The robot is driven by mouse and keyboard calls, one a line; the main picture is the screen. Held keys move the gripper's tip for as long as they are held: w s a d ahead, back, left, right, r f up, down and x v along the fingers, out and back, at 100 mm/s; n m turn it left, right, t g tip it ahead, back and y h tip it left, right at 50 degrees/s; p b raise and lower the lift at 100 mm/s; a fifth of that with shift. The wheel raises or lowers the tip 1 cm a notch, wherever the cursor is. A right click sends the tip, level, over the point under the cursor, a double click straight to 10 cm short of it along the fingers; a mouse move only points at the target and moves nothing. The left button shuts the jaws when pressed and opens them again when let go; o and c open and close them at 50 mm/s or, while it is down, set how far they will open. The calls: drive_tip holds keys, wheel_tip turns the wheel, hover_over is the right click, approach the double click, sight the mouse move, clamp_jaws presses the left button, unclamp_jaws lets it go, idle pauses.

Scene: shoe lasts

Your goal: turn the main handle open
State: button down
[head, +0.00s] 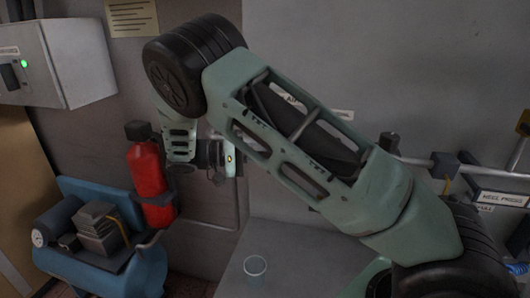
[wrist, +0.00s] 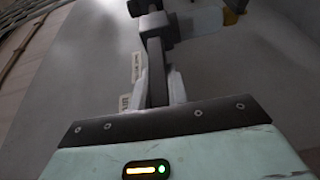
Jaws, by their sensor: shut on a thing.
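In the wrist view, my gripper (wrist: 158,78) is shut on a dark handle (wrist: 154,55), with a pale finger on each side of its bar. I take this to be the main handle. The bar runs up the picture to a dark block, beside a pale fitting. In the head view, my gripper (head: 222,158) is small, near the grey wall, and partly hidden by my own arm. The handle cannot be made out clearly there, so how far it is turned cannot be told.
A red fire extinguisher (head: 148,175) and a blue compressor (head: 95,255) stand to the left. A grey box with a green light (head: 60,65) is on the wall. A clear cup (head: 255,265) stands on the grey surface. A pipe (head: 480,172) runs at right.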

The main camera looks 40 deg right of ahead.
drive_tip(key=shift+h, duration=0.3)
drive_tip(key=c, duration=1.4)
unclamp_jaws()
drive_tip(key=shift+o, duration=0.2)
drive_tip(key=shift+w+a, duration=0.1)
